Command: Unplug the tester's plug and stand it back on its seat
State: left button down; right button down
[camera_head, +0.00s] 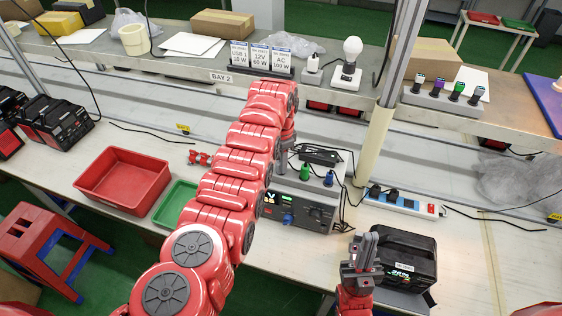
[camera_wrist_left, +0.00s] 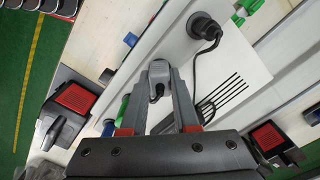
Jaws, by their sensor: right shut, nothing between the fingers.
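The tester (camera_head: 312,203) is a grey box with a dark front panel and a blue knob. A green plug (camera_head: 305,172) and a blue plug (camera_head: 328,178) stand on its top. My left arm reaches over the tester, and its fingers are mostly hidden in the head view. In the left wrist view, a grey plug (camera_wrist_left: 159,72) with a dark cable lies between the tips of my left gripper (camera_wrist_left: 160,92); I cannot tell if they press on it. My right gripper (camera_head: 362,262) is shut and empty beside the black power station (camera_head: 408,252).
Loose black cables run behind the tester. A red bin (camera_head: 122,180) and a green tray (camera_head: 175,203) lie left. A raised shelf (camera_head: 170,62) crosses behind.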

pick_arm(q)
jog(key=c, duration=0.6)
grip_release()
